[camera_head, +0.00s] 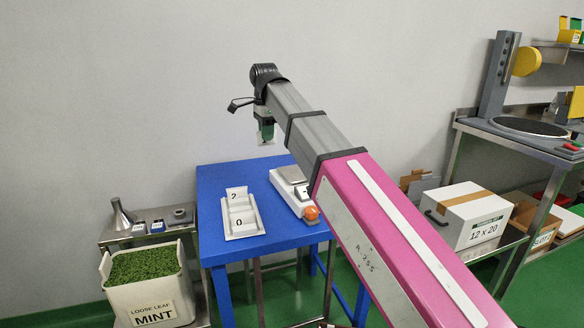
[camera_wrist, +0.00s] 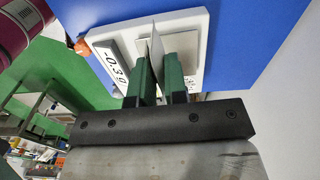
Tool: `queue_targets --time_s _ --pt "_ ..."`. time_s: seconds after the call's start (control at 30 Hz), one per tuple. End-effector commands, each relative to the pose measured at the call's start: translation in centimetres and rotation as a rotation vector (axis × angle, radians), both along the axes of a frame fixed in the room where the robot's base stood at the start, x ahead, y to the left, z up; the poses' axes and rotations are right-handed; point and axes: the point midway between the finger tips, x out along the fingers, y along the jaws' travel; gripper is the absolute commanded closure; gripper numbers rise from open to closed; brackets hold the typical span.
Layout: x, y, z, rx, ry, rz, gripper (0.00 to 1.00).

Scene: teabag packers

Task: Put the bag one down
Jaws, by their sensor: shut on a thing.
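My gripper (camera_head: 266,133) is raised above the blue table in the head view. In the wrist view its two green fingers (camera_wrist: 156,72) are shut on a thin, pale bag (camera_wrist: 154,44), held edge-on between them. The bag shows small and whitish below the fingers in the head view (camera_head: 266,142). Behind the fingers in the wrist view is a white scale (camera_wrist: 193,22) whose display reads about -0.3 g. Whether the bag touches it cannot be told from that view, but in the head view the gripper is well above the table.
On the blue table (camera_head: 212,188) stand a white divided tray (camera_head: 243,232) marked 2 and 0, and the scale (camera_head: 289,175) beside an orange knob (camera_head: 311,213). A mint tub (camera_head: 152,310) stands at left. A white carton (camera_head: 459,226) is at right.

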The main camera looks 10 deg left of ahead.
Motion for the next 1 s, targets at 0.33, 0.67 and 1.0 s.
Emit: queue_targets --time_s 0.33,0.67,1.0 --pt "2.3 -3.8 -2.7 -0.001 0.001 -0.002 1.0" --pt "5.6 -8.7 -6.2 -0.001 0.001 -0.001 1.0" --pt "6.3 -9.9 -8.0 -0.001 0.001 0.002 1.0"
